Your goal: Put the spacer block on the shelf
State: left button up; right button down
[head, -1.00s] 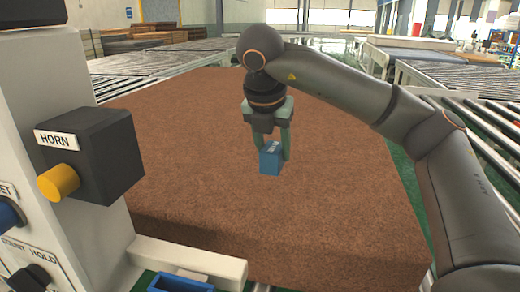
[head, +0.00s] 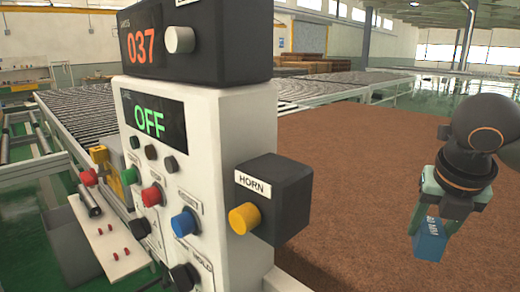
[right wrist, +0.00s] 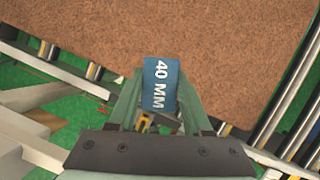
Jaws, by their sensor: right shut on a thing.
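The spacer block (head: 430,243) is a small blue block with white lettering. In the right wrist view the block (right wrist: 161,84) reads "40 MM". My right gripper (head: 435,220) is shut on it at the right of the head view, with the block hanging below the fingers over the brown mattress (head: 345,190). A pale ledge with small red pegs (head: 115,245) juts out at the lower left, left of the control panel. I cannot tell whether it is the shelf. My left gripper is not in view.
The white control panel (head: 232,125), with its black horn box (head: 285,190) and yellow button, stands between the ledge and my right gripper. Roller conveyors (head: 80,115) run behind it.

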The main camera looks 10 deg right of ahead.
aim_at(419, 235)
jog(key=n, duration=0.2)
jog(key=a+f+n+y, duration=0.1)
jog(key=n, duration=0.1)
jog(key=n+y+p, duration=0.1)
jog(key=n, duration=0.1)
jog(key=shift+w+a+f+t, duration=0.1)
jog(key=shift+a+f+t, duration=0.2)
jog(key=shift+a, duration=0.05)
jog(key=n+y, duration=0.1)
jog(key=n, duration=0.1)
jog(key=a+f+n+y+p, duration=0.1)
jog(key=n, duration=0.2)
jog(key=shift+a+f, duration=0.2)
pick_arm(q)
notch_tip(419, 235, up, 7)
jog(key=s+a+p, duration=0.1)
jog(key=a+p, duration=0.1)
jog(key=p, duration=0.4)
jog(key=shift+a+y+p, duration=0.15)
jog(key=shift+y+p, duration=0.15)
jog(key=shift+p, duration=0.1)
pick_arm(e)
jog(key=s+a+f+n+g+h, duration=0.1)
jog(key=a+f+n+g, duration=0.3)
jog(key=n, duration=1.1)
jog(key=s+a+f+n+g, duration=0.4)
jog(key=a+n+g, duration=0.1)
jog(key=n, duration=1)
jog(key=shift+n+h, duration=0.4)
